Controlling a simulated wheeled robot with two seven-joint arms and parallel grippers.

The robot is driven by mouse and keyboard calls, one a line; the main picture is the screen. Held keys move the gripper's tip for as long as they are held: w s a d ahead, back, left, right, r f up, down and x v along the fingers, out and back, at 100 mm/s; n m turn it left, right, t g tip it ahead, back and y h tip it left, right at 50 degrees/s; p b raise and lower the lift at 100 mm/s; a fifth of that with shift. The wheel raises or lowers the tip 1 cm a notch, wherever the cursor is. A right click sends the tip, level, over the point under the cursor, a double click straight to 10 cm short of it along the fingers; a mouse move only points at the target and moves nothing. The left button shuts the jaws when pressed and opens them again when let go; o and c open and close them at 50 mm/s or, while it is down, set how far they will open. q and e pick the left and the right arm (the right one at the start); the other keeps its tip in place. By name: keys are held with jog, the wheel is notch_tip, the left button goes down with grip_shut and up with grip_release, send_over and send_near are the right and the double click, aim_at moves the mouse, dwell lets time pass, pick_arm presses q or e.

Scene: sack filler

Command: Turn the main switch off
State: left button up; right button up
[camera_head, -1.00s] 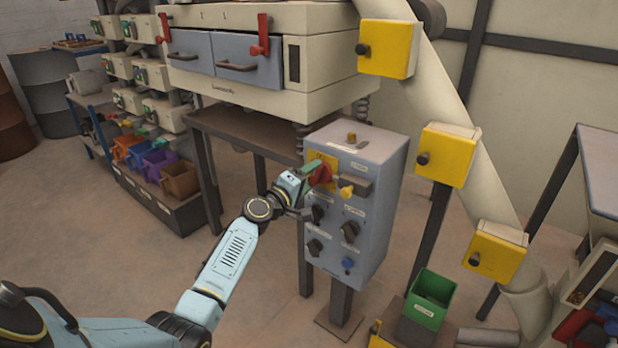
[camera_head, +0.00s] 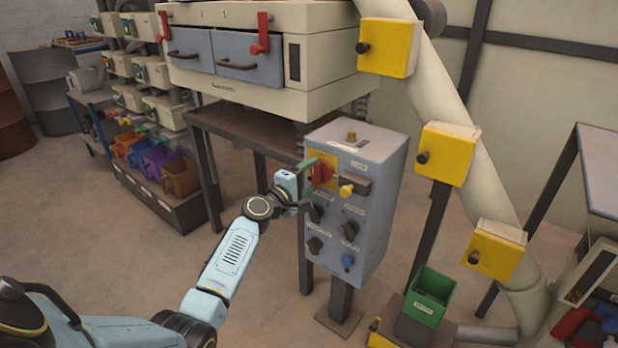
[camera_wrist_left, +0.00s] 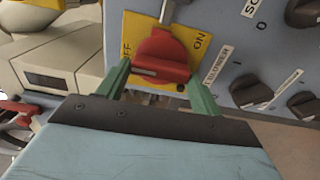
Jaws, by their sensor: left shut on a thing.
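The main switch is a red rotary handle (camera_head: 324,170) on a yellow plate, at the upper left of a grey control box (camera_head: 378,215). In the left wrist view the red handle (camera_wrist_left: 162,58) lies between my two green fingers, its grip bar running across from one to the other. The yellow plate (camera_wrist_left: 140,28) reads OFF to the left and ON to the right. A pale mark on the bar points to the left. My left gripper (camera_head: 315,174) is shut on the red handle; its fingers hide part of the plate. My right gripper is not in view.
Beside the switch are a yellow knob (camera_head: 346,190), several black knobs and a blue one (camera_head: 347,262). A brass-coloured button (camera_head: 351,136) tops the box. A cream machine (camera_head: 262,60) stands behind, with yellow boxes (camera_head: 447,154) on the right.

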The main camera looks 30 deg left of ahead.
pick_arm(q)
jog(key=o, duration=1)
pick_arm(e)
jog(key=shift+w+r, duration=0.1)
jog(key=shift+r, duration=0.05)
pick_arm(q)
jog(key=shift+s, duration=0.1)
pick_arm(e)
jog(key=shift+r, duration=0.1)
pick_arm(q)
jog(key=shift+s, duration=0.3)
jog(key=s, duration=0.4)
jog(key=s+p, duration=0.1)
jog(key=s, duration=0.3)
jog(key=s+a+p, duration=0.1)
jog(key=s, duration=0.3)
jog(key=shift+s, duration=0.3)
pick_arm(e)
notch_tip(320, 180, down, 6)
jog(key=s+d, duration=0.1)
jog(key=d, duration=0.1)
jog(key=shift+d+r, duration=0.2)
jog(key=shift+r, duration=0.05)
